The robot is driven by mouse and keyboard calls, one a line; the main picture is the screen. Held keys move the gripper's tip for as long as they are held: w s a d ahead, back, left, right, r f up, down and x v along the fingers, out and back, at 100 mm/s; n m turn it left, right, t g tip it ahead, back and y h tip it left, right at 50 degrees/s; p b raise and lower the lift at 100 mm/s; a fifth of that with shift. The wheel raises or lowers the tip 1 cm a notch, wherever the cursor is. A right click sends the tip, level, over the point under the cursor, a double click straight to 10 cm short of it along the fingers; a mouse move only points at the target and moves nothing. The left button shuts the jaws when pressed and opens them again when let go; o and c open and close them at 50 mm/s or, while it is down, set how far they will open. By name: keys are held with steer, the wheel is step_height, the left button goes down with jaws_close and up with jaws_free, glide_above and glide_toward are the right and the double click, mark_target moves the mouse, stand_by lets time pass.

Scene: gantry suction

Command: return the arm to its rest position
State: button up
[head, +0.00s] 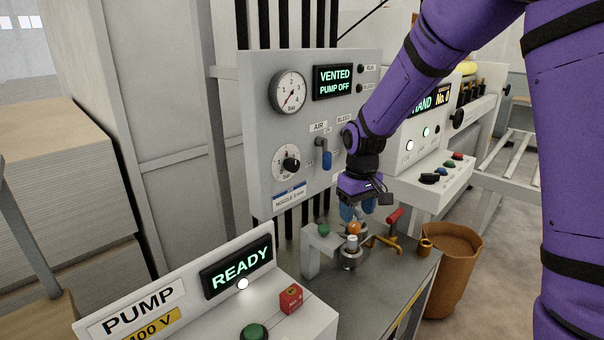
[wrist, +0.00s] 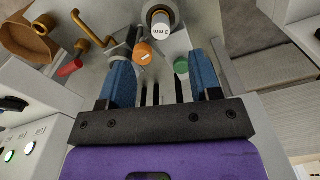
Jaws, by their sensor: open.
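My purple arm reaches down from the upper right in the head view. My gripper (head: 358,212) points down just above the small grey bench, near its fittings. In the wrist view my gripper (wrist: 160,80) has two blue fingers set wide apart, with nothing held between them. An orange ball-shaped knob (wrist: 145,52) and a green knob (wrist: 181,66) show beyond the fingertips. In the head view the orange knob (head: 354,228) is right below the gripper; I cannot tell whether they touch.
A gauge panel (head: 258,125) reading "VENTED PUMP OFF" stands behind the gripper. A pump box (head: 300,318) reading "READY" is in front. The bench (head: 345,295) carries a red-handled valve (head: 386,234). A brown bin (head: 462,250) stands right, a stacked pile (head: 70,165) left.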

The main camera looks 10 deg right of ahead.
steer(key=s+d+r+m+t, duration=0.2)
steer(key=s+d+r+t, duration=0.15)
steer(key=s+r, duration=1)
steer(key=s+d+r+m+t, duration=0.1)
steer(key=s+r, duration=0.2)
steer(key=s, duration=0.4)
steer(key=s+d+r+m, duration=0.1)
steer(key=s+d+r, duration=0.1)
steer(key=s, duration=0.6)
steer(key=shift+s+r+t, duration=0.2)
steer(key=shift+r+t, duration=0.15)
steer(key=shift+r, duration=0.1)
steer(key=shift+d, duration=0.1)
